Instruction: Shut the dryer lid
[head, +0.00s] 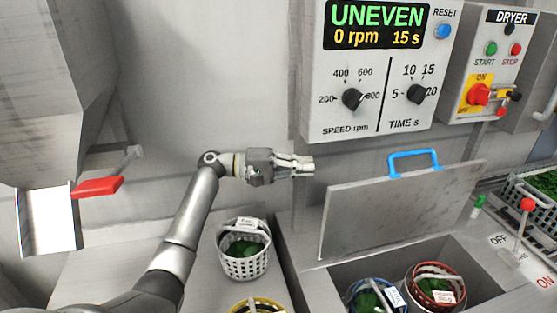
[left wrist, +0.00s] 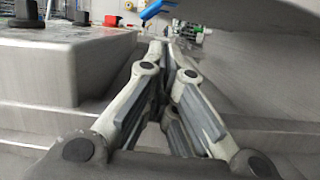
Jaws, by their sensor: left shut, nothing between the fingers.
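The dryer lid (head: 395,205) is a grey metal panel with a blue handle (head: 414,160) on its top edge. It stands raised, tilted up at the back of the dryer opening. The blue handle also shows at the top of the left wrist view (left wrist: 156,8). My left gripper (head: 310,166) is shut and empty, left of the lid and near its upper edge height, just below the control box. Its closed fingers fill the middle of the left wrist view (left wrist: 165,60). My right gripper is not in view.
In the dryer opening sit a blue-rimmed basket (head: 372,297) and a red-rimmed basket (head: 433,287). A white basket of greens (head: 245,262) stands on the left counter. The control box (head: 380,70) hangs above, reading UNEVEN, 0 rpm. A red lever (head: 97,187) juts out at left.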

